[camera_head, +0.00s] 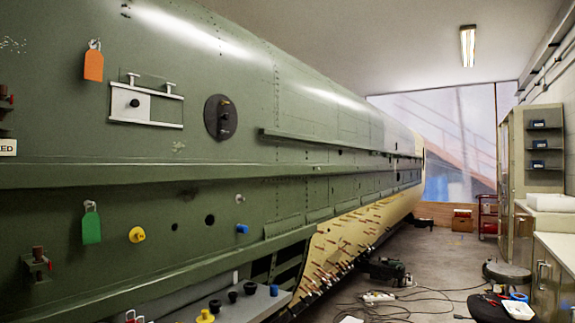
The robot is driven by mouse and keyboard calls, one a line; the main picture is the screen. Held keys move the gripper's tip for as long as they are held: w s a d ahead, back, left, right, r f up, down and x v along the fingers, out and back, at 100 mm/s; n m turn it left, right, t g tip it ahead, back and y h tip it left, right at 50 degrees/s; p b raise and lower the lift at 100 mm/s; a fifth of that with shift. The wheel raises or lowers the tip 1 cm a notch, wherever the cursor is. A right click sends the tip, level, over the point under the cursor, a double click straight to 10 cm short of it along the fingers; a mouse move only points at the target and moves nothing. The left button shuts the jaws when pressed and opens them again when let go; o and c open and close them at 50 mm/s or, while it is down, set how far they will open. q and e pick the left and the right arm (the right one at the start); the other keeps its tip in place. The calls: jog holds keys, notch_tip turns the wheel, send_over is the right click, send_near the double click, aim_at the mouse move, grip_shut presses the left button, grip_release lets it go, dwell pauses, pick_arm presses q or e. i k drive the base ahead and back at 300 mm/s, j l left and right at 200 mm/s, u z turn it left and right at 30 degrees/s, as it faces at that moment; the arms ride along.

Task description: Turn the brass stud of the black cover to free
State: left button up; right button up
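The black cover (213,117) is an upright oval plate on the green fuselage skin, left of the middle of the head view. A small brownish stud (224,103) shows near its top, and a dark knob sits at its centre. The way the stud is turned is too small to tell. The cover lies against the skin. Neither of my grippers is in view, and nothing touches the cover.
Left of the cover is a white sliding plate (137,104) between rails. An orange tag (93,66) and a green tag (91,227) hang on the skin. A long ledge (130,173) runs below. A grey shelf (262,303) holds several plugs. Cables lie on the floor.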

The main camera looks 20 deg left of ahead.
aim_at(217, 117)
jog(key=i+l+u, duration=0.15)
jog(key=i+u, duration=0.25)
jog(key=i, duration=0.25)
jog(key=i+l+u, duration=0.4)
jog(key=i, duration=0.25)
jog(key=i+l+u, duration=0.4)
jog(key=i+l, duration=0.05)
jog(key=i, duration=0.1)
